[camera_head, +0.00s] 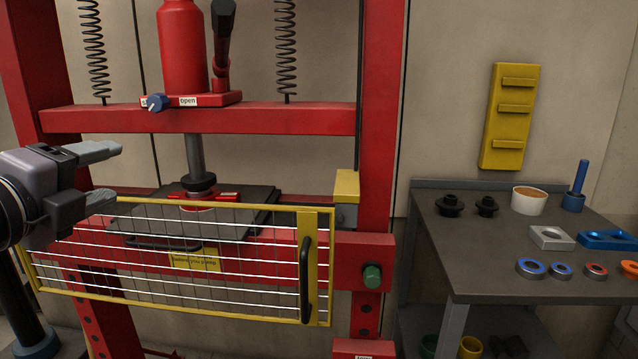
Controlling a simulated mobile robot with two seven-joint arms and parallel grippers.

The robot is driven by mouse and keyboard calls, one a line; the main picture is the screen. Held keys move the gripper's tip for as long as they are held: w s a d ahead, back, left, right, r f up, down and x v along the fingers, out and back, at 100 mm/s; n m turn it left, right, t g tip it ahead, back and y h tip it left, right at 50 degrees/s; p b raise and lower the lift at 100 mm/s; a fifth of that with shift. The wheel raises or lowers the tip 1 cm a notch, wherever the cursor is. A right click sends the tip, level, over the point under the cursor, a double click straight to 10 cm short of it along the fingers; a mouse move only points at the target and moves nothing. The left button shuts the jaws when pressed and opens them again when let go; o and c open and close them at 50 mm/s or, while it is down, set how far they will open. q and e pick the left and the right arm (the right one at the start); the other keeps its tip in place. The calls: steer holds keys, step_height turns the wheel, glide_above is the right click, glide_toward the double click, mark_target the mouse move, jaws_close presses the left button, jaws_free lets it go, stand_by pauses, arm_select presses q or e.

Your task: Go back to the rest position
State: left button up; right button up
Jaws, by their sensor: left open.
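My left gripper (103,176) is at the left of the head view, in front of the red press and near the upper left of the guard. Its two grey fingers are spread apart, with nothing between them. The yellow-framed wire guard (170,303) with a black handle (305,280) stands across the front of the press. I cannot tell whether the gripper touches the guard. My right gripper is not in view.
The red press frame (270,120) holds a red cylinder (182,50) and a blue knob (156,102). To the right, a dark table (480,255) carries rings, black parts and a white cup (528,200). A yellow rack (510,118) hangs on the wall.

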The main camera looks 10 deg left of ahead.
arm_select(q)
steer(key=s+d+f+n+g, duration=0.1)
steer(key=d+f+n+g, duration=0.3)
steer(key=f, duration=0.8)
steer(key=d+f+n+g, duration=0.1)
steer(key=d+f+n, duration=0.3)
steer(key=f, duration=0.9)
steer(key=s+d+f+n+g+h, duration=0.1)
steer(key=s+d+f+n+g, duration=0.25)
steer(key=s+f+n, duration=0.4)
steer(key=s+d+f+n+g, duration=0.2)
steer(key=s+f+n+g, duration=0.25)
steer(key=s+f, duration=0.65)
steer(key=w+d+f+m+t+h, duration=0.1)
steer(key=w+d+f+t+h, duration=0.25)
steer(key=w+f+t, duration=0.3)
step_height(320, 180, up, 15)
steer(key=a+y+p, duration=0.1)
steer(key=p, duration=1.6)
